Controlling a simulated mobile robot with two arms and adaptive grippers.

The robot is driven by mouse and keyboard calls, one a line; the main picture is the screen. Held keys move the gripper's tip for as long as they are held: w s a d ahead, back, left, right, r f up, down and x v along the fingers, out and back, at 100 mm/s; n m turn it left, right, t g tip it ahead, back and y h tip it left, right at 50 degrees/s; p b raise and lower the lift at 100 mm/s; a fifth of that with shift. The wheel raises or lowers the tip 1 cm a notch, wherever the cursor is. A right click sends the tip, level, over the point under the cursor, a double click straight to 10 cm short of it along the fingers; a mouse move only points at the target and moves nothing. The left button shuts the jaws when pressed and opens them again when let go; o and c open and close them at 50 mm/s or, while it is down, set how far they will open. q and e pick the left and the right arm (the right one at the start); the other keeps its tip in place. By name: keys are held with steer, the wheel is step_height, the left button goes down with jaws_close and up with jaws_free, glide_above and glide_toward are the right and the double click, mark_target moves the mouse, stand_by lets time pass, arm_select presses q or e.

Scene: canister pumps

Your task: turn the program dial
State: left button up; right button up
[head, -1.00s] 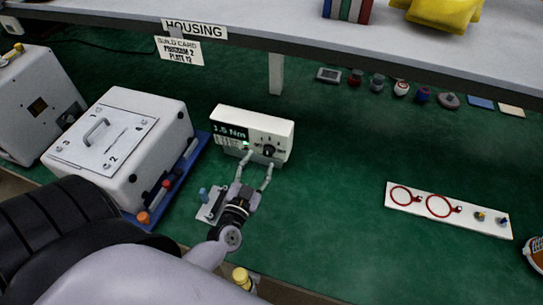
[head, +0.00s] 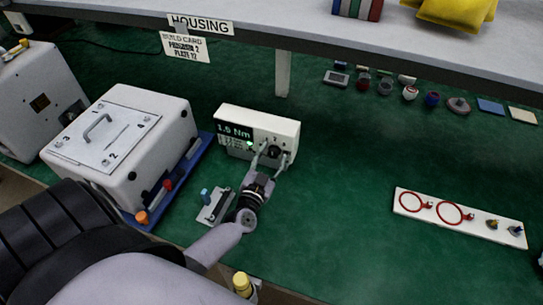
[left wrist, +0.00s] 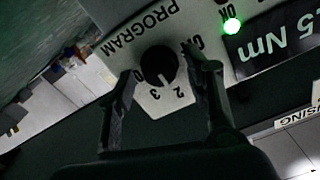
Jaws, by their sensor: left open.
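The program dial is a round black knob (left wrist: 158,66) on the front of a white control box (head: 283,121). In the left wrist view it sits under the word PROGRAM, with 2 and 3 printed by it. The box display (head: 235,131) reads 1.5 Nm, and a small green light (left wrist: 232,26) is lit. My left gripper (head: 273,157) is open in front of the dial. In the left wrist view its two fingers (left wrist: 162,82) stand on either side of the knob; I cannot tell whether they touch it. My right gripper is not in view.
A large white housing (head: 122,148) stands on a blue tray to the left. A small metal plate with a blue knob (head: 214,206) lies in front of the box. A white strip with red rings (head: 460,218) lies at right. Green bench between is clear; a shelf (head: 400,55) overhangs behind.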

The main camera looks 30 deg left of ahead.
arm_select(q)
steer(key=shift+w, duration=0.1)
steer(key=shift+c, duration=0.3)
jaws_close()
stand_by(0.4)
